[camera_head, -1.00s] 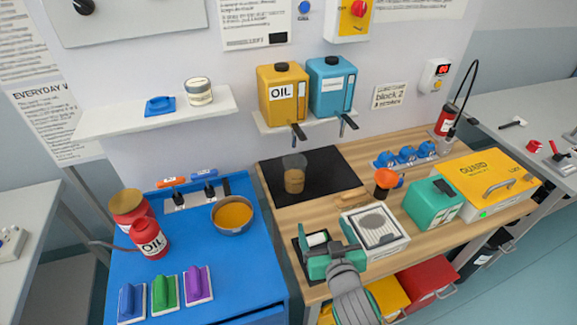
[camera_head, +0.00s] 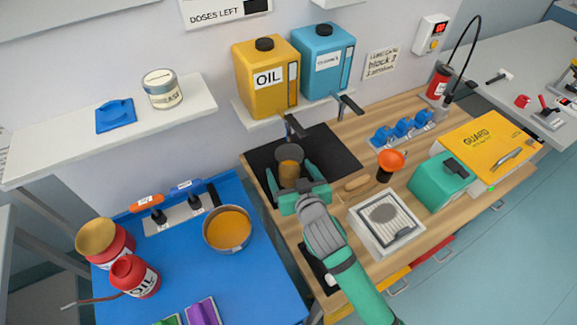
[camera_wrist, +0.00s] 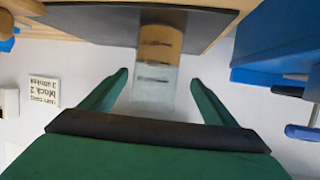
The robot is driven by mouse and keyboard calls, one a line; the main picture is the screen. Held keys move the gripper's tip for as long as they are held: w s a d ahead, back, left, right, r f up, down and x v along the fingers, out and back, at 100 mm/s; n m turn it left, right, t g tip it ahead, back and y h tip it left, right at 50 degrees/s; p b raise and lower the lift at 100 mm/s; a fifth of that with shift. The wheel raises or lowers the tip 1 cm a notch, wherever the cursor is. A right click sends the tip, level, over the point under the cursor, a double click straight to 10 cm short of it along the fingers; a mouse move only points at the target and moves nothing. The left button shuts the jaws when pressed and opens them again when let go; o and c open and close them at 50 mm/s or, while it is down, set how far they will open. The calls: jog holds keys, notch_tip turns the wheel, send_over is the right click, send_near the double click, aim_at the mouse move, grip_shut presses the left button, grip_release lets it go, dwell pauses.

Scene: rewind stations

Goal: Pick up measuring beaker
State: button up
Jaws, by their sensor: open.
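The measuring beaker (camera_head: 290,167) stands upright on a black mat on the wooden bench, under the spouts of the dispensers. It is clear, with amber liquid inside. In the wrist view the beaker (camera_wrist: 157,75) appears upside down, with dark marks on its side, between the two green fingers. My gripper (camera_head: 296,183) is open, with its fingers reaching around the beaker's sides from the front. In the wrist view, gaps show between the beaker and both fingers (camera_wrist: 158,92), so I see no firm contact.
The black mat (camera_head: 335,150) has free room to the right. The yellow oil container (camera_head: 264,85) and blue container (camera_head: 322,62) sit on a shelf above.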

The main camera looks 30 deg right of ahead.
aim_at(286, 159)
jog(key=shift+d+x, duration=0.2)
jog(key=shift+x, duration=1.65)
jog(key=shift+d+x, duration=0.15)
jog(key=shift+x, duration=1.7)
jog(key=shift+s, duration=0.15)
jog(key=c, duration=1.4)
jog(key=shift+c, duration=0.2)
